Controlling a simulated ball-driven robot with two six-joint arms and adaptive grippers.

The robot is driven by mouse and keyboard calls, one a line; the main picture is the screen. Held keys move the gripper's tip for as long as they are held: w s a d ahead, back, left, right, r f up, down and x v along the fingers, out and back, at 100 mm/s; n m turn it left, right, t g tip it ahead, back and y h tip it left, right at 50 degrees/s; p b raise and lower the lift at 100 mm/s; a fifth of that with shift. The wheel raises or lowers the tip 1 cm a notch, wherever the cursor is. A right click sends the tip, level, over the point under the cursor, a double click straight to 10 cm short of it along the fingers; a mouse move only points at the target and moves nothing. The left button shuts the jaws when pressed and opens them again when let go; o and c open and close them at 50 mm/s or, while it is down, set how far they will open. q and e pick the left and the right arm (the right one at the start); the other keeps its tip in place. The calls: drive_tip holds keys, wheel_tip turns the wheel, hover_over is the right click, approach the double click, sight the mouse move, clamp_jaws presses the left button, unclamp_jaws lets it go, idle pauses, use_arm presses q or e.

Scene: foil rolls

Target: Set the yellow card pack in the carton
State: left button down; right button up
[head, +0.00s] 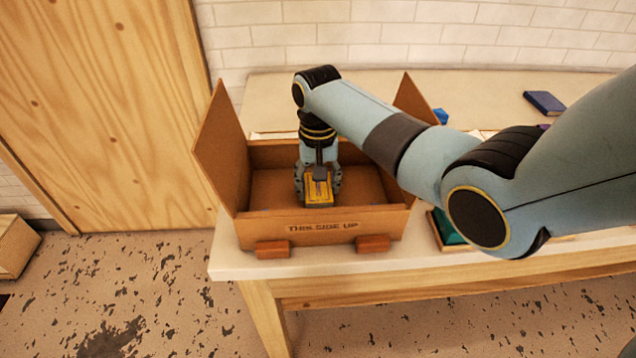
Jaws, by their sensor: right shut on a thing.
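The yellow card pack (319,193) is in my right gripper (318,185), which is shut on it with a finger on either side. The gripper points down inside the open carton (255,225), near its front wall. I cannot tell whether the pack touches the carton floor. The brown carton stands at the left end of the table with its side flaps raised and "THIS SIDE UP" on its front. My right arm comes in from the right and hides part of the carton's right side. My left gripper is not in view.
Two red-brown blocks (272,250) sit at the carton's front base. A dark blue book-like item (544,102) lies at the back right of the table (480,88). A green item in a tray (446,228) is partly hidden behind my arm. A small blue item (440,116) lies behind the carton.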

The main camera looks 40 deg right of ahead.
sight(318, 187)
drive_tip(key=shift+f, duration=0.1)
drive_tip(key=o, duration=1.2)
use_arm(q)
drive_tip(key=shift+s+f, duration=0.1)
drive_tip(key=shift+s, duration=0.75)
use_arm(e)
drive_tip(key=shift+r, duration=0.35)
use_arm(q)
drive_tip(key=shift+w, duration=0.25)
use_arm(e)
wheel_tip(318, 187, up, 12)
drive_tip(key=shift+f, duration=0.2)
drive_tip(key=shift+f, duration=0.1)
